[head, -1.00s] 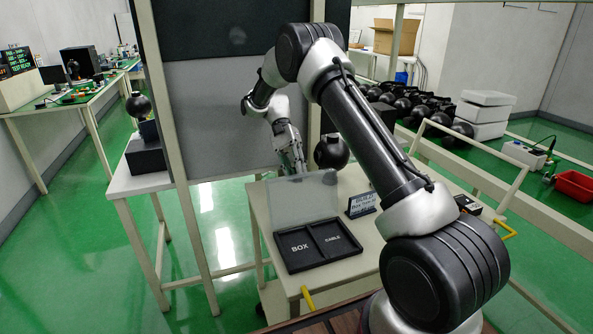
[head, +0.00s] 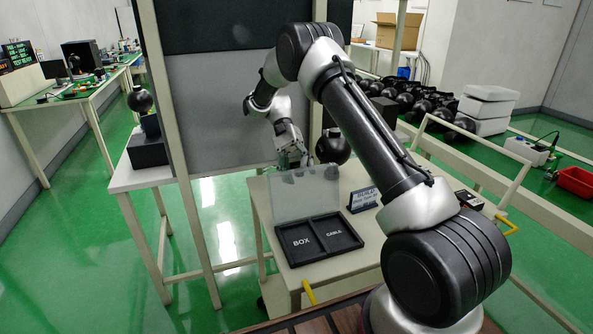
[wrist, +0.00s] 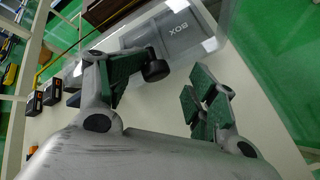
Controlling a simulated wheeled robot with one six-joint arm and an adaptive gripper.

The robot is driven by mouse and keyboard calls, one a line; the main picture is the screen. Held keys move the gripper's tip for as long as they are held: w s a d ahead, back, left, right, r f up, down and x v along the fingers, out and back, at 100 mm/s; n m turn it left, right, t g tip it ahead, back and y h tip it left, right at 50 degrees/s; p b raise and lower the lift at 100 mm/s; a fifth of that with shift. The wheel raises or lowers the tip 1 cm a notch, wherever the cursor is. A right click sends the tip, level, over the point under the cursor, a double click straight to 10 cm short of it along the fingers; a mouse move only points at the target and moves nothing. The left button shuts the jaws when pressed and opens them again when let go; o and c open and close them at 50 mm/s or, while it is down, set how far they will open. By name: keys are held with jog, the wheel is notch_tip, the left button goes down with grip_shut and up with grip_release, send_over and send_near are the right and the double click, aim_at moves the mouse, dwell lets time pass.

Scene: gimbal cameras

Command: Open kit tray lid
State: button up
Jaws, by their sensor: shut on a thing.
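The kit tray (head: 325,256) is black with two compartments marked BOX and CABLE, on the cream table. Its translucent lid (head: 303,193) stands raised at the tray's far edge. My gripper (head: 304,161) is at the lid's upper edge, on the far side. In the wrist view my gripper (wrist: 172,96) shows green-padded fingers that look apart, with a dark round knob (wrist: 155,69) beside the left finger. The tray's BOX label (wrist: 179,30) shows beyond the fingers. The jaws are shut on the lid, though the exact contact is hard to see.
A small sign (head: 363,199) stands right of the tray on the table (head: 375,250). A black ball-shaped object (head: 332,147) is behind the lid. A grey panel (head: 222,115) stands at the back left. A rail (head: 470,150) is at the right.

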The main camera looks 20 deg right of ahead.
jog(key=shift+f, duration=0.1)
notch_tip(320, 180, up, 10)
dwell(0.5)
